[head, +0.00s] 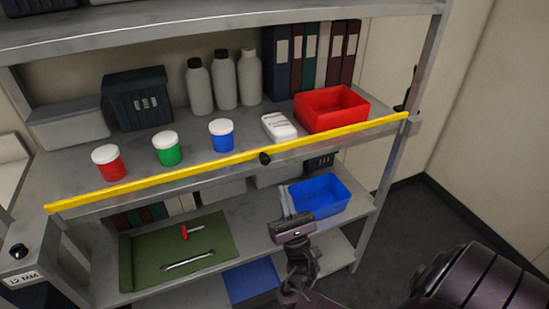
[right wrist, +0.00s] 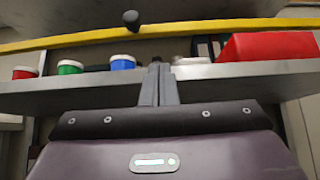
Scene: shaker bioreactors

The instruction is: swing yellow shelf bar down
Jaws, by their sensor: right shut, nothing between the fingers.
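The yellow shelf bar (head: 200,167) runs across the front of the upper shelf in the head view, from the left post to a bracket at the right post. It sits a little above the shelf edge, with a black knob (head: 265,158) near its middle. In the right wrist view the bar (right wrist: 200,27) crosses the top, and the knob (right wrist: 131,18) shows above the fingertips. My right gripper (head: 287,199) is shut and empty, below the bar and in front of the lower shelf. Its closed fingers also show in the right wrist view (right wrist: 158,85). My left gripper is not in view.
Behind the bar stand red (head: 109,162), green (head: 167,148) and blue (head: 221,135) jars, a white device (head: 279,127) and a red bin (head: 332,109). The lower shelf holds a blue bin (head: 330,204) and a green mat (head: 215,235) with tools. Floor is clear at right.

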